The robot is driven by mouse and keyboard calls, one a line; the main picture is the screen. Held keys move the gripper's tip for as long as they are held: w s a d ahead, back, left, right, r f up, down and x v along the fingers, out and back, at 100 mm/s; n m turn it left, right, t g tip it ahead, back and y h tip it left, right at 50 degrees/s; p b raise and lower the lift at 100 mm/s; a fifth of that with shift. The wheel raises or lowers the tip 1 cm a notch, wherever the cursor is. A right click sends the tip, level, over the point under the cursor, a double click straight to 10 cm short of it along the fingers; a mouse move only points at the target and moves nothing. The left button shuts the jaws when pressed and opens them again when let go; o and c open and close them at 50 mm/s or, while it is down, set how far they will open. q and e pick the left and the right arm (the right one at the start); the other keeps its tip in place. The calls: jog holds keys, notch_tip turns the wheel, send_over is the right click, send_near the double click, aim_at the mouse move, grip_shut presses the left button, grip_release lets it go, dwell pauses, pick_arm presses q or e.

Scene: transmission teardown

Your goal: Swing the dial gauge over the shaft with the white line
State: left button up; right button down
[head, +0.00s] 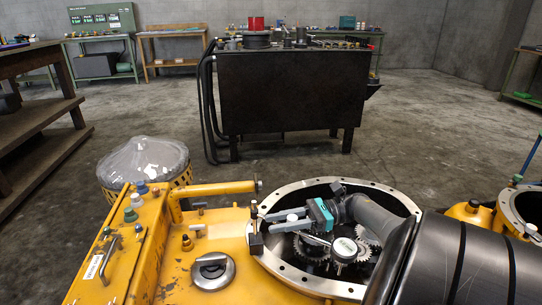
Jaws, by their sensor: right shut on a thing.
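The dial gauge (344,249) has a round white face and lies over the gears in the round opening of the yellow housing. A dark upright post (256,240) stands at the left rim of the opening, and a thin rod runs toward the gauge. My right gripper (278,220) reaches in from the right, its fingers pointing left at the post. It is shut on the gauge's stand, though the exact grip point is unclear. Toothed gears (367,240) show beside the gauge. I cannot make out a white line on any shaft. My left gripper is not in view.
The bolted flange ring (285,277) surrounds the opening. A yellow pipe (215,188), a filler cap (212,270) and small fittings stand on the housing to the left. A wrapped drum (143,160) is behind. A dark workbench (292,92) stands farther back, with free floor around it.

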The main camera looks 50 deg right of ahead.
jog(key=shift+d, duration=0.1)
dwell(0.4)
jog(key=c, duration=0.6)
grip_release()
